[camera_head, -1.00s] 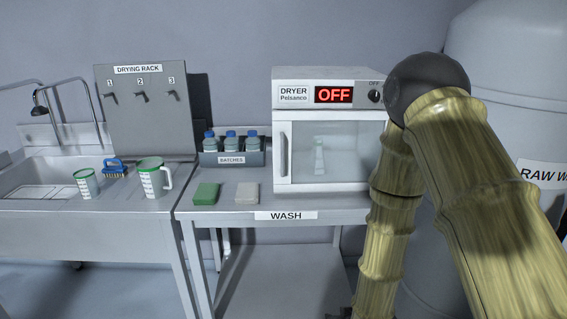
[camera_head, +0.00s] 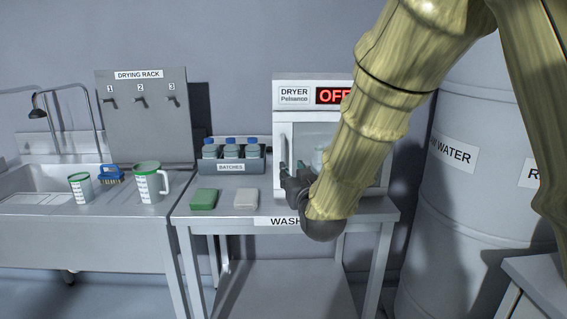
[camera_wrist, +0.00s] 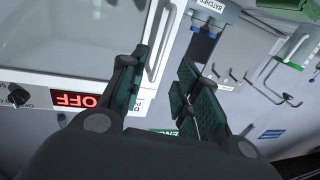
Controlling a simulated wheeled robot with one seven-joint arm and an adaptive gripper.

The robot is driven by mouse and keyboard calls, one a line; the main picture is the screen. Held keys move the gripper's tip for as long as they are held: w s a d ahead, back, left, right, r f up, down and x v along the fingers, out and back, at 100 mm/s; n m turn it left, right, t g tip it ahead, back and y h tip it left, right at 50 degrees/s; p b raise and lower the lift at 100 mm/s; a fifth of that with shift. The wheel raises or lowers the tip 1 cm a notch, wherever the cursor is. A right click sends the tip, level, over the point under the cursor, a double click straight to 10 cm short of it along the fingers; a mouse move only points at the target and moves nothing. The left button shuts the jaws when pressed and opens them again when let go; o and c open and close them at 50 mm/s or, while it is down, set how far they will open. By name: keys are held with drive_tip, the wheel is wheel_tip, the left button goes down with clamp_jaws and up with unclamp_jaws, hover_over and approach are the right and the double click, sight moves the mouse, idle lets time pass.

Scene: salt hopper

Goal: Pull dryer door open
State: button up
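The white dryer (camera_head: 296,84) stands on the steel table, its red display lit and its glass door (camera_head: 312,130) shut. The door's vertical handle (camera_head: 283,148) is on the left side of the door. My gripper (camera_head: 289,170) is in front of the handle's lower part, and my arm covers the right of the dryer. In the wrist view my gripper (camera_wrist: 164,62) is open, its two dark fingers spread. The white handle (camera_wrist: 166,42) shows in the gap between the fingertips; I cannot tell whether they touch it. The dryer door (camera_wrist: 75,35) fills the upper left there.
A rack of blue-capped bottles labelled batches (camera_head: 231,166) stands left of the dryer. A green sponge (camera_head: 203,199) and a pale block (camera_head: 246,198) lie at the table's front. A measuring jug (camera_head: 147,185) stands by the sink. A large grey raw-water tank (camera_head: 450,200) is at right.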

sight(284, 158)
drive_tip(key=x, duration=0.7)
drive_tip(key=p+x, duration=0.1)
drive_tip(key=x, duration=0.3)
drive_tip(key=shift+r, duration=0.3)
clamp_jaws()
